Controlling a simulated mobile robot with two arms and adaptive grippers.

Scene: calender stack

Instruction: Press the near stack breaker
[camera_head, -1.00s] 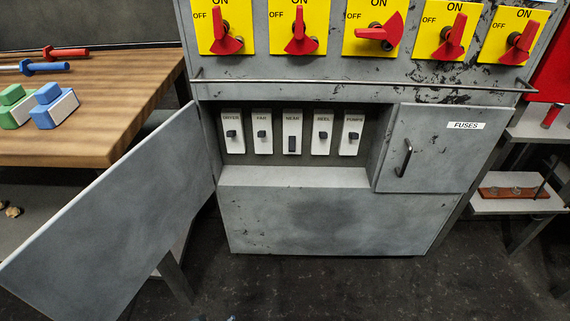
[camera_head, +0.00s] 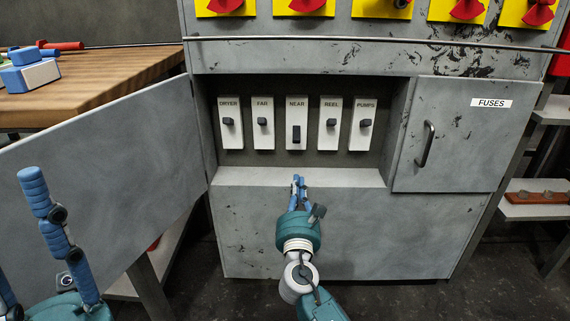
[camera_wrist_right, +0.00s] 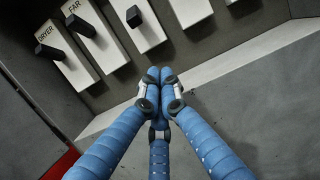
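The near breaker (camera_head: 297,112) is the middle white switch plate, labelled NEAR, in the recess of the grey cabinet. Its dark lever (camera_head: 296,134) sits lower on its plate than the levers beside it. In the right wrist view the third plate (camera_wrist_right: 148,36) from the left is the near one, its label out of frame. My right gripper (camera_head: 298,181) is shut and empty, its blue fingertips together (camera_wrist_right: 160,75) in front of the recess ledge, below and apart from the near breaker. My left gripper (camera_head: 22,235) is at the lower left, fingers spread, partly cut off.
Dryer (camera_head: 230,135), far (camera_head: 263,138), reel (camera_head: 329,140) and pumps (camera_head: 361,138) breakers flank the near one. An open door (camera_head: 110,170) stands left; the closed fuses door (camera_head: 458,140) is right. A handrail (camera_head: 390,42) runs above the recess. A wooden table (camera_head: 110,78) is at left.

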